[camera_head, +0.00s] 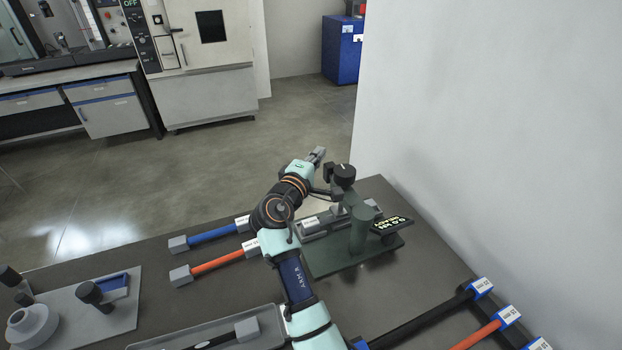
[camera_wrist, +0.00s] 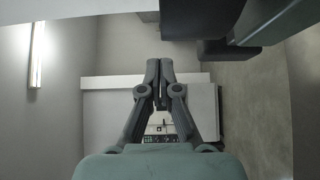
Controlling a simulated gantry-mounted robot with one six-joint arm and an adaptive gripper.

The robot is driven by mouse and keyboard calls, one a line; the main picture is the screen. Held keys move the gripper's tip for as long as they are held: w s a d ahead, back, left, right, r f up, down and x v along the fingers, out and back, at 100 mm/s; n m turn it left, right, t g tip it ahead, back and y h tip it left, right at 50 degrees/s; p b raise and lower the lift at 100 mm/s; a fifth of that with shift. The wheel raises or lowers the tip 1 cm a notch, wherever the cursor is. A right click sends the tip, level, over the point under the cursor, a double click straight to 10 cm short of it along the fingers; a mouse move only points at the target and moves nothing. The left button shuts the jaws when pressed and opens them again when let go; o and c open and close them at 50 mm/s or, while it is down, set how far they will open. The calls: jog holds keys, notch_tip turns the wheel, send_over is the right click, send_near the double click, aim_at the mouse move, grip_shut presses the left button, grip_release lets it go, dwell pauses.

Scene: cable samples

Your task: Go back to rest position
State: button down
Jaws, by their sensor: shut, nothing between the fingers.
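My gripper (camera_wrist: 158,75) is shut and empty in the wrist view, its two fingers meeting at the tips and pointing away from the table's contents. In the head view my gripper (camera_head: 319,153) is small, at the end of my arm, above the back edge of the dark table (camera_head: 190,325). It is close to the top of a green stand device (camera_head: 358,232) with a black knob (camera_head: 343,173). Whether it touches the device cannot be told, as my arm hides part of that area.
Blue (camera_head: 212,233) and orange (camera_head: 217,261) cable samples lie left of my arm. More cables with blue ends (camera_head: 480,287) lie at right. A grey tray (camera_head: 210,333) holds a black cable. A grey plate (camera_head: 90,320) is at left. A white wall (camera_head: 490,130) bounds the right.

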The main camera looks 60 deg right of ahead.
jog(key=shift+w+a+r, duration=0.1)
jog(key=shift+r, duration=1.4)
